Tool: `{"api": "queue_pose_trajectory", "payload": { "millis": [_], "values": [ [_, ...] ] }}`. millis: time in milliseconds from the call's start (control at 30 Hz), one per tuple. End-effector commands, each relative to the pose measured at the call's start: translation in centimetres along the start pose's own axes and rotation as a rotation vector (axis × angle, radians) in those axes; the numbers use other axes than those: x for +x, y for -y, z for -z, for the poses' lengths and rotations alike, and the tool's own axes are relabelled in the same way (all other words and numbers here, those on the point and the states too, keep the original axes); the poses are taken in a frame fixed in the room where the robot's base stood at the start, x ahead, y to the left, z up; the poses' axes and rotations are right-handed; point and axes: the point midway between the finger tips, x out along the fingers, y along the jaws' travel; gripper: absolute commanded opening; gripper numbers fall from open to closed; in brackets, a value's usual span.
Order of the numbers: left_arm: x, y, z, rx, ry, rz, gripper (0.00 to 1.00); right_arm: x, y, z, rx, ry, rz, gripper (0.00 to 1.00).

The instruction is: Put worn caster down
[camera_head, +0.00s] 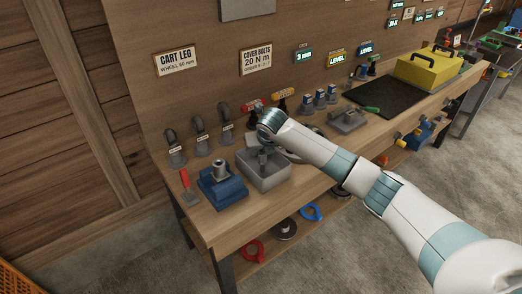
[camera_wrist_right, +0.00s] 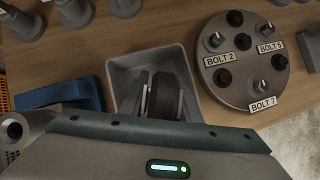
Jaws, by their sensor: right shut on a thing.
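The worn caster (camera_wrist_right: 167,97) shows in the right wrist view as a dark wheel beside a pale metal part. It is inside or just above the grey open bin (camera_wrist_right: 122,72); whether it touches the floor cannot be told. My right gripper (camera_head: 263,155) points down into the same bin (camera_head: 284,181) in the head view, shut on the caster. The gripper body hides the lower part of the caster in the wrist view. My left gripper is in neither view.
A blue block (camera_head: 222,191) with a grey cylinder stands left of the bin, with a red-handled tool (camera_head: 186,182) beyond. A round plate (camera_wrist_right: 243,62) with labelled bolts lies right of the bin. Several grey hooked pieces (camera_head: 198,131) stand behind. The bench's front edge is close.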

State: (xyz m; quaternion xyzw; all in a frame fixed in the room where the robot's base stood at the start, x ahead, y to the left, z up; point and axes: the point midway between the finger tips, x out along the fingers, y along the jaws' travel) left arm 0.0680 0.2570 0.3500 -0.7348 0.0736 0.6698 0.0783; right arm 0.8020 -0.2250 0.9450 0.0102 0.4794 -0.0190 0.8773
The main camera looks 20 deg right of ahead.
Motion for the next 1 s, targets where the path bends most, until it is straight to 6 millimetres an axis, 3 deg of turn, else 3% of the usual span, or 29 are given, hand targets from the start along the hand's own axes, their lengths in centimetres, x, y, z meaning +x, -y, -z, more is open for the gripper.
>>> {"api": "queue_pose_trajectory", "payload": {
  "millis": [33, 100, 567, 767, 1000],
  "values": [
    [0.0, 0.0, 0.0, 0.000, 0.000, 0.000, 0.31, 0.0, 0.0, 0.0, 0.000, 0.000, 0.000, 0.37],
    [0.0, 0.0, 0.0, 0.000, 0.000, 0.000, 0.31, 0.0, 0.0, 0.0, 0.000, 0.000, 0.000, 0.48],
    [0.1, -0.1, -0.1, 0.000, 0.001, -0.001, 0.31, -0.5, 0.0, -0.1, 0.000, 0.000, 0.000, 0.48],
    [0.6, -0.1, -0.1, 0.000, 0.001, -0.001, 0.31, -2.3, 0.1, -0.2, -0.001, 0.003, -0.001, 0.48],
    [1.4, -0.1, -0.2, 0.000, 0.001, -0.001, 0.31, -6.2, 0.0, -0.1, -0.001, 0.004, 0.000, 0.48]
  ]
}}
